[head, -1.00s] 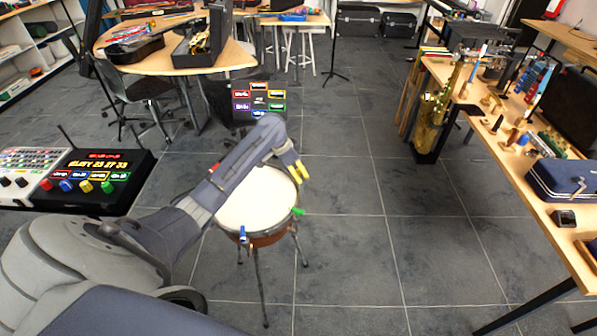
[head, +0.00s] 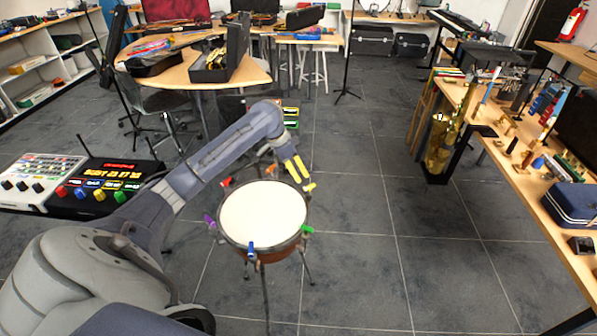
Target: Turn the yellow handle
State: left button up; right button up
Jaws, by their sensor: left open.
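A drum (head: 263,217) with a round white head stands on thin legs in the middle of the floor. Coloured handles sit around its rim. The yellow handle (head: 310,187) is at the right far side of the rim. A green handle (head: 308,229) is at the right, a blue one (head: 252,250) at the near side, a purple one (head: 209,221) at the left and a red one (head: 226,182) at the far left. My left gripper (head: 298,170) is open, its yellow-marked fingers pointing down just beyond the yellow handle in the picture. Contact cannot be told. My right gripper is out of view.
A control box (head: 104,172) with coloured knobs stands at the left. A long table (head: 517,165) with instruments runs along the right, with a saxophone (head: 441,140) beside it. A wooden table (head: 190,78) with cases is behind. The floor right of the drum is clear.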

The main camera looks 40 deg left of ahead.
aim_at(309, 186)
pick_arm(q)
jog(key=shift+o, duration=0.5)
jog(key=shift+o, duration=1)
jog(key=shift+w+r, duration=0.1)
jog(key=shift+o, duration=0.6)
jog(key=w+d+r, duration=0.1)
jog(key=w+r, duration=0.2)
jog(key=r, duration=0.2)
jog(key=shift+w+m+t, duration=0.15)
jog(key=shift+m+t, duration=0.15)
jog(key=shift+t, duration=0.1)
jog(key=w+d+r+m+g+y, duration=0.2)
jog(key=w+d+r+m+g, duration=0.15)
jog(key=m, duration=0.35)
jog(key=s+f+m, duration=0.1)
jog(key=f+m, duration=0.1)
jog(key=f, duration=0.4)
jog(key=s+a+f+m, duration=0.1)
jog(key=f+m, duration=0.1)
jog(key=f, duration=0.5)
jog(key=s+f+m+g, duration=0.1)
jog(key=f+m, duration=0.1)
jog(key=f, duration=0.5)
jog(key=shift+s+a+f+y, duration=0.1)
jog(key=shift+s+a+y, duration=0.05)
jog(key=shift+a+y, duration=0.2)
jog(key=shift+c, duration=0.5)
